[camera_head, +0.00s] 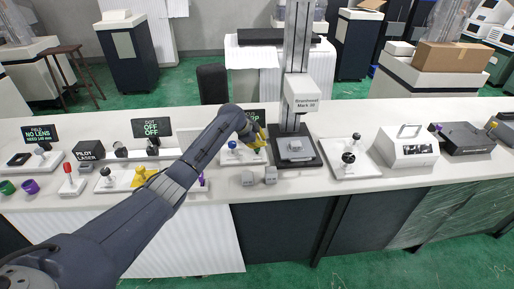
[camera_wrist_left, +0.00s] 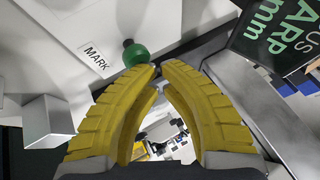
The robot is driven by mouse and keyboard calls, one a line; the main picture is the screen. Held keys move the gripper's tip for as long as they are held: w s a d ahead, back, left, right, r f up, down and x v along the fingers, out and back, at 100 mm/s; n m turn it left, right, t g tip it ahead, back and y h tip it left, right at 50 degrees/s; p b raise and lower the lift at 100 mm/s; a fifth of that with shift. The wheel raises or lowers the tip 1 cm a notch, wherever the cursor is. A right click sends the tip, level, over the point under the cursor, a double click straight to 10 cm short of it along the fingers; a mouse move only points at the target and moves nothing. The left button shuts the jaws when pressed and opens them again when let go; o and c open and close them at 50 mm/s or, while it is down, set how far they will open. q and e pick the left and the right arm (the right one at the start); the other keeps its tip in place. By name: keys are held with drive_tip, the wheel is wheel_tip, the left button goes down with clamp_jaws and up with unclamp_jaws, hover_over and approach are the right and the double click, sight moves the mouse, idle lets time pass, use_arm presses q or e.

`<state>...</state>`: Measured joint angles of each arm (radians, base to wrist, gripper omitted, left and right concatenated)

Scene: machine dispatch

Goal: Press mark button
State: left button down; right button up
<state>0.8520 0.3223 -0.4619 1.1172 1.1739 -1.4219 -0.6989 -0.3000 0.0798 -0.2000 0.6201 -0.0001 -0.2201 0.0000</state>
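The white plate labelled MARK (camera_wrist_left: 95,25) fills the upper left of the left wrist view. A green round button (camera_wrist_left: 135,54) with a dark cap stands on it, just beyond my left fingertips. My left gripper (camera_wrist_left: 159,68) has yellow fingers with their tips together and nothing between them; a gap to the button seems small. In the head view my left gripper (camera_head: 256,138) is over the right part of the control plate (camera_head: 240,157), beside a blue knob (camera_head: 232,145). The green button cannot be made out there. My right gripper is not in view.
The marking machine (camera_head: 302,95) stands right of my gripper, with a grey part (camera_head: 296,147) on its base. Two grey blocks (camera_head: 248,178) (camera_head: 270,175) lie at the counter's front. A dark display (camera_wrist_left: 275,35) is close by on the right. Other control plates line the counter.

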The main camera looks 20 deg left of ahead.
use_arm(q)
drive_tip(key=shift+f, duration=0.2)
drive_tip(key=shift+r, duration=0.1)
idle(0.4)
drive_tip(key=shift+r, duration=0.95)
drive_tip(key=shift+r, duration=0.1)
wheel_tip(320, 180, up, 5)
drive_tip(key=shift+f, duration=0.1)
idle(0.3)
idle(0.6)
